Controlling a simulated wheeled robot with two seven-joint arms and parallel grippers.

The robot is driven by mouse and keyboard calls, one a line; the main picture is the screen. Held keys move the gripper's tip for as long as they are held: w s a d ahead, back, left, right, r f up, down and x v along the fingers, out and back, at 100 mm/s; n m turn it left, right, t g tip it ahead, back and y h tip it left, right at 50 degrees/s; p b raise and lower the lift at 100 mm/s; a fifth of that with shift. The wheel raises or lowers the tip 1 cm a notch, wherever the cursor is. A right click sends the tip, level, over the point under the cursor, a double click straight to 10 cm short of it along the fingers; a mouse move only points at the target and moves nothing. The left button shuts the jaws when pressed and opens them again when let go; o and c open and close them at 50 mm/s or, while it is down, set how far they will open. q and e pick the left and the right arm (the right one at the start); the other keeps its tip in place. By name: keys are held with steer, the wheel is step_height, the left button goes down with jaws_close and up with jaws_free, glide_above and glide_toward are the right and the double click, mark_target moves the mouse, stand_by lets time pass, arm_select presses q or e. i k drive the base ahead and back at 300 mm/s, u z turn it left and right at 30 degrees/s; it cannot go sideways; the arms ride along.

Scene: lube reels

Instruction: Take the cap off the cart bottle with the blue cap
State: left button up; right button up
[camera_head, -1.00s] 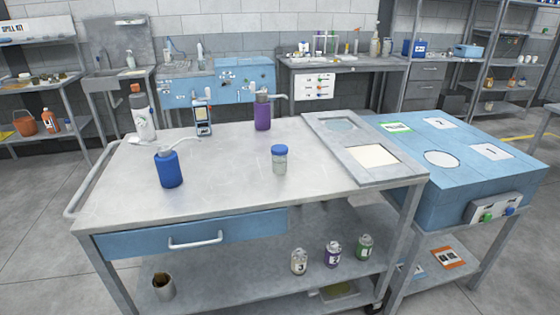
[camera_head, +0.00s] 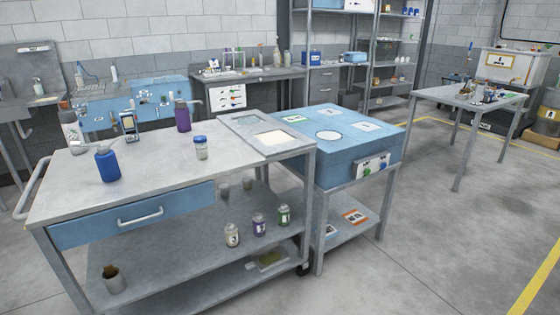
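A small clear bottle with a blue cap (camera_head: 201,147) stands upright on the top of the metal cart (camera_head: 150,175), right of the middle. The cap is on it. A larger all-blue bottle (camera_head: 108,164) stands on the cart at the left, and a purple bottle (camera_head: 182,114) stands near the back edge. Neither of my grippers shows in the head view.
A handheld meter (camera_head: 129,125) and a grey-white bottle (camera_head: 71,128) stand at the cart's back left. A blue table (camera_head: 345,155) adjoins the cart's right end. A workbench (camera_head: 470,100) stands farther right. The floor (camera_head: 430,240) at front right is clear.

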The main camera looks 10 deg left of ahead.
mark_target(202, 150)
steer(key=z, duration=1.8)
steer(key=i, duration=0.15)
steer(key=u, duration=1.35)
steer(key=i, duration=1.75)
steer(key=u, duration=1.75)
steer(key=i, duration=0.7)
steer(key=u, duration=0.7)
